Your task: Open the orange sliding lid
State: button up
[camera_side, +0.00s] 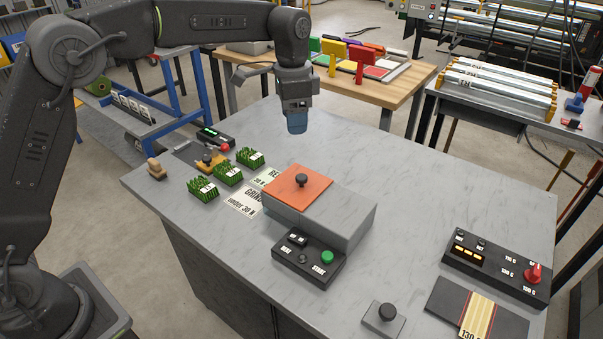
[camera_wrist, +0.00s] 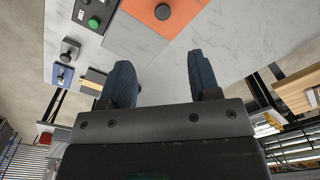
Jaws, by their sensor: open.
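The orange sliding lid (camera_side: 297,193) lies flat on top of a grey box (camera_side: 345,220) near the middle of the table. A dark round knob (camera_side: 301,180) stands on the lid. The lid covers the left part of the box top; the right part is plain grey. In the wrist view the orange lid (camera_wrist: 158,10) and its knob (camera_wrist: 163,11) show at the top edge, partly cut off. My gripper (camera_side: 297,122) hangs above the table behind the box, apart from the lid. In the wrist view its two blue fingers (camera_wrist: 163,82) are spread with nothing between them.
A black button panel (camera_side: 308,262) with a green button stands in front of the box. Several turf pieces (camera_side: 228,173) and printed cards (camera_side: 245,201) lie left of it. A control box with a red knob (camera_side: 497,268) is at the right. The table behind the box is clear.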

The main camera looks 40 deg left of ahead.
aim_at(301, 177)
jog(key=shift+m, duration=0.3)
jog(key=f, duration=0.5)
jog(key=w+f, duration=0.1)
jog(key=f, duration=0.9)
jog(key=shift+w+d+f, duration=0.3)
jog(key=shift+f, duration=0.05)
grip_shut()
